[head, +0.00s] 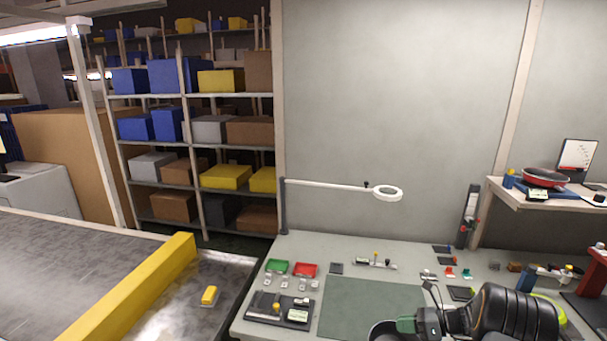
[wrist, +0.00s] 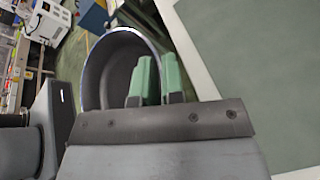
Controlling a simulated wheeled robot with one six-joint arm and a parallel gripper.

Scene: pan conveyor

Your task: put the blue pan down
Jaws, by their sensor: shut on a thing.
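My gripper (head: 407,325) is low at the front of the head view, above the front edge of the workbench. Its green fingers show in the wrist view (wrist: 156,80). They are shut on the near right wall of a round pan, the blue pan (wrist: 113,60), which has a dark grey inside and a thin bluish rim. The pan is tilted in the wrist view, and the fingers hide part of its wall. In the head view only a dark part of the pan (head: 382,330) shows at the bottom edge, cut off by the frame.
The workbench (head: 345,258) carries a green mat (head: 365,305), a green bin (head: 277,267), a red bin (head: 305,270) and small parts. A lamp (head: 385,192) overhangs it. A red pan (head: 545,178) stands on the right shelf. A conveyor (head: 70,265) with a yellow rail (head: 135,288) is left.

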